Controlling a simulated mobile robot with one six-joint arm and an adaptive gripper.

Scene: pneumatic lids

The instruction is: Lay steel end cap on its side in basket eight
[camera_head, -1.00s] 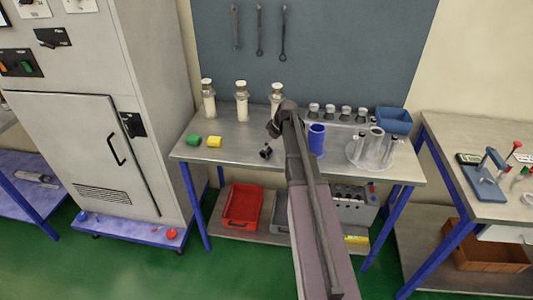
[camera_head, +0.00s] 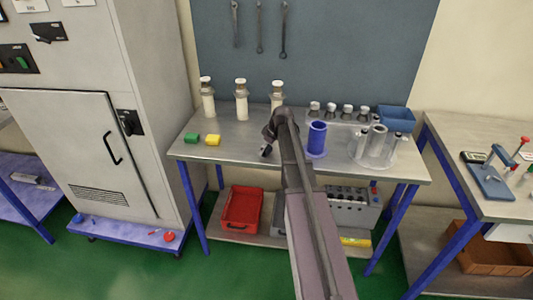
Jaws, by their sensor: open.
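My gripper (camera_head: 266,152) is a small dark shape at the end of my arm, above or at the middle of the workbench (camera_head: 235,152). It looks empty, and its fingers are too small to make out. Several small steel pieces with dark lower parts (camera_head: 347,111) stand in a row at the back right of the bench. Steel cylinders (camera_head: 376,142) stand on a round clear base to the right. I cannot tell which piece is the steel end cap. No number eight is readable on any container, so I cannot tell which is basket eight.
A blue cylinder (camera_head: 316,139) stands right of my gripper. Several white-bodied fittings (camera_head: 241,101) stand behind. A blue bin (camera_head: 395,119) is at the back right. A red bin (camera_head: 242,208) is on the lower shelf.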

